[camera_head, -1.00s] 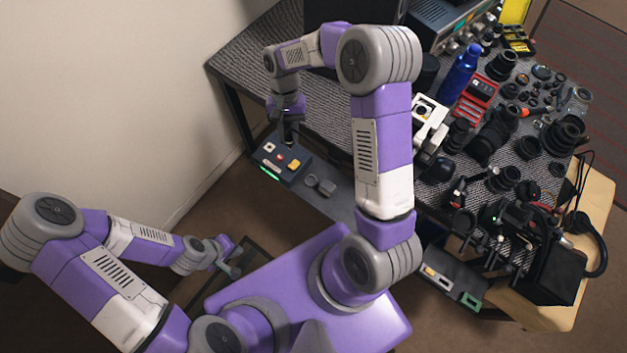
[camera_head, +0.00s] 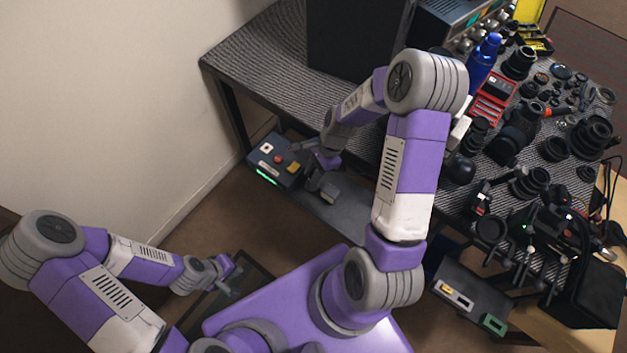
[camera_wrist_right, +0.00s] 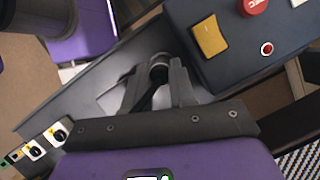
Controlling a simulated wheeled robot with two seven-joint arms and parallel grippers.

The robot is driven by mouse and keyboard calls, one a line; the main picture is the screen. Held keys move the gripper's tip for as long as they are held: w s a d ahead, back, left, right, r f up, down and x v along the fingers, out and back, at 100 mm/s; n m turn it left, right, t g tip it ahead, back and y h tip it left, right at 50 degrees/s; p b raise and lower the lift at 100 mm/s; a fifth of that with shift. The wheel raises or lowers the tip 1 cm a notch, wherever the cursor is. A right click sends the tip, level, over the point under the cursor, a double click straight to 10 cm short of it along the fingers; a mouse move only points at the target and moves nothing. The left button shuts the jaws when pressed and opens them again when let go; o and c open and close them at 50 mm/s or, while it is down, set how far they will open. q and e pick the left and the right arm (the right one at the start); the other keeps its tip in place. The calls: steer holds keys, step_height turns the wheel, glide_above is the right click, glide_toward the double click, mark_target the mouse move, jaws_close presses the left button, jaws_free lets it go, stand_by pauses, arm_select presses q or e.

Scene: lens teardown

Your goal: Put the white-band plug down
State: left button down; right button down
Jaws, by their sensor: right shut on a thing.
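My right gripper (camera_wrist_right: 157,88) is shut on a dark, slim thing with a grey round end (camera_wrist_right: 159,66), seen between its fingers in the right wrist view. I take it as the white-band plug, though no white band can be made out. Whether the plug touches anything is hidden. My left gripper (camera_head: 229,277) is at the lower left, away from the table; its fingers are too small to read.
A dark control box (camera_head: 268,171) with red and yellow buttons sits left of my right gripper; its yellow button (camera_wrist_right: 209,37) shows in the wrist view. A panel with coloured sockets (camera_head: 468,300) is at lower right. The table (camera_head: 262,62) is crowded with lens parts on its right.

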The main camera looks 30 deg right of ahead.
steer(key=shift+f+b, duration=0.6)
steer(key=shift+f, duration=1.15)
steer(key=shift+f, duration=0.1)
steer(key=shift+f, duration=0.3)
steer(key=c, duration=1.2)
jaws_free()
steer(key=shift+r, duration=0.1)
steer(key=shift+r, duration=0.25)
steer(key=p+v, duration=0.4)
steer(key=v, duration=0.8)
steer(key=shift+a+r, duration=0.1)
